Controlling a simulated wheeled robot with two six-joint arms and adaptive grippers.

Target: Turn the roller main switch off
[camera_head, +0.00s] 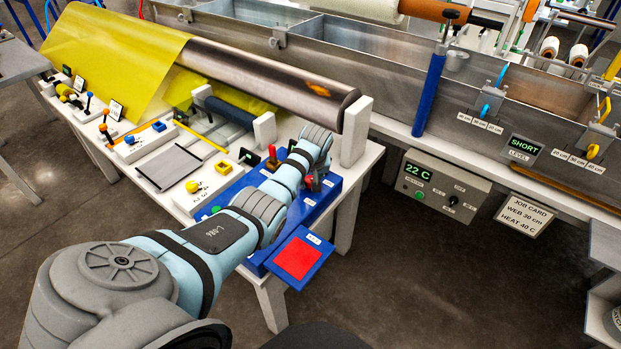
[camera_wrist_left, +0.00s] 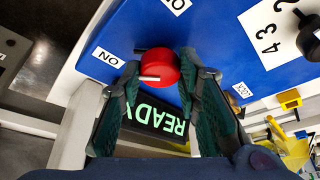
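A round red switch knob (camera_wrist_left: 158,66) with a pale bar across it stands on the blue control panel (camera_wrist_left: 140,30); white labels (camera_wrist_left: 108,57) reading "NO", upside down or sideways, lie beside it. My left gripper (camera_wrist_left: 160,62) is over the knob, one finger on each side. The fingers are apart, and I cannot tell whether they touch it. In the head view my left gripper (camera_head: 314,172) reaches down to the panel (camera_head: 318,203), with a bit of red showing at its tips. A lit "READY" display (camera_wrist_left: 165,118) shows between the fingers. My right gripper is not in view.
A red-handled lever (camera_head: 272,156) stands close left of my left gripper. A tilted blue plate with a red square (camera_head: 297,258) is at the panel's front. The metal roller (camera_head: 270,80) and its white end post (camera_head: 355,130) stand behind. A control box (camera_head: 433,187) reads 22 C.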

